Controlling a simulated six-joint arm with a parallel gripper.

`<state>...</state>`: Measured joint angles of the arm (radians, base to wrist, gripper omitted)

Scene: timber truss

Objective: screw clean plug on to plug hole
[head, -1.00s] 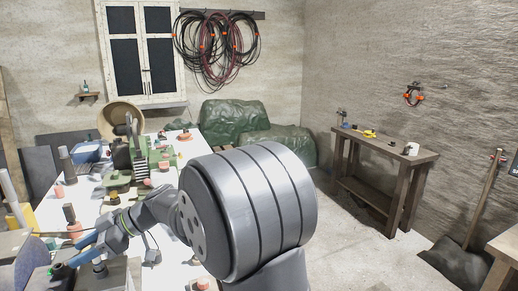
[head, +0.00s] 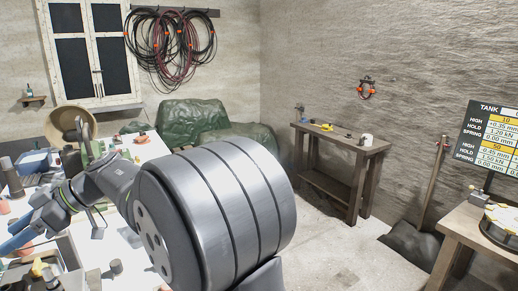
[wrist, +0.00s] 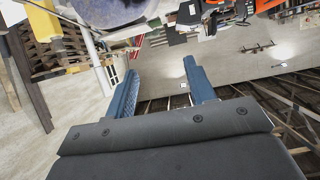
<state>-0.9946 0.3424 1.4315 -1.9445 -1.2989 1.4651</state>
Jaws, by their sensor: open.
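My gripper (wrist: 160,66) is open in the wrist view, with two blue fingers wide apart and nothing between them. In the head view my gripper (head: 22,222) is at the lower left, over the white work table (head: 152,150). I cannot pick out the clean plug or the plug hole in either view. Small dark and pinkish parts stand on the table, too small to tell apart. My large grey arm joint hides much of the table's right side.
A wooden bench (head: 345,150) with small items stands by the right wall. Another wooden table (head: 455,235) holds a round yellow-and-white device (head: 505,222) below a tank sign (head: 492,135). A shovel (head: 425,210) leans on the wall. Open floor lies between.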

